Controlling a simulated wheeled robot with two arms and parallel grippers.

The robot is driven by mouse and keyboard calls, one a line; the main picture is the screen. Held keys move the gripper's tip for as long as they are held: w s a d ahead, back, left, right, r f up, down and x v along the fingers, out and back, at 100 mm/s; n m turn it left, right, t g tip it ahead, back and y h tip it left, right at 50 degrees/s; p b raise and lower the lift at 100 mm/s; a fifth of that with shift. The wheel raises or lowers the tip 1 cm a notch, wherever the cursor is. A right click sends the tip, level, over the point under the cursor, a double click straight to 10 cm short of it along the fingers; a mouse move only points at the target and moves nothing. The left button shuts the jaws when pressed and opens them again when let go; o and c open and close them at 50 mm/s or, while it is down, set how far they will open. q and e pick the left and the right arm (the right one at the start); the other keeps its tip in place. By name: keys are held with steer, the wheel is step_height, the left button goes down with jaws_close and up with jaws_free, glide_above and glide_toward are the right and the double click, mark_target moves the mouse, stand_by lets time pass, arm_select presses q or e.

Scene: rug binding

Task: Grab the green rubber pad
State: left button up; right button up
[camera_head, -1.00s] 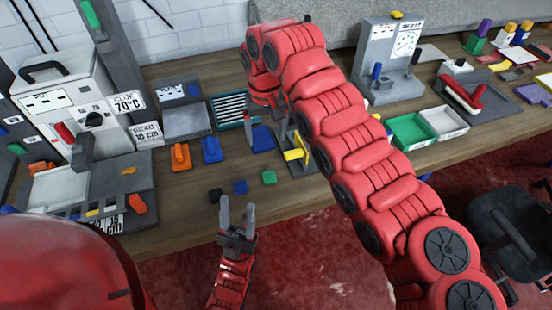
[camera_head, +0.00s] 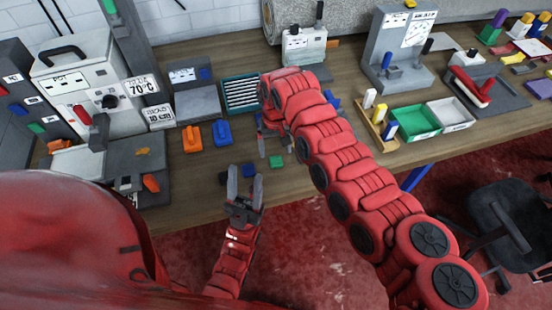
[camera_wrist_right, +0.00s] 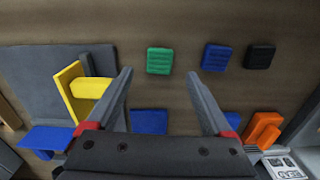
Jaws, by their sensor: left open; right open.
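The green rubber pad (camera_head: 276,161) lies flat on the wooden bench near its front edge. In the right wrist view the green pad (camera_wrist_right: 160,60) lies just beyond my open right fingertips (camera_wrist_right: 159,76), roughly centred between them in the picture. In the head view my right gripper (camera_head: 274,145) is right by the pad, partly hidden by its own arm. Its height above the bench is hard to tell. A blue pad (camera_wrist_right: 217,57) and a black pad (camera_wrist_right: 259,55) lie beside the green one. My left gripper (camera_head: 245,178) is open and empty near the bench's front edge.
In the right wrist view a yellow block (camera_wrist_right: 90,88) stands by a grey plate (camera_wrist_right: 40,85), left of my fingers. A blue piece (camera_wrist_right: 149,121) lies between the fingers. An orange piece (camera_wrist_right: 262,132) is to their right. A green tray (camera_head: 416,123) stands farther right.

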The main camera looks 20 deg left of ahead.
mark_target(276, 160)
step_height(276, 160, down, 4)
steer(key=shift+r+p, duration=0.2)
steer(key=shift+p, duration=0.65)
steer(key=shift+f, duration=0.6)
jaws_close()
steer(key=shift+r, duration=0.2)
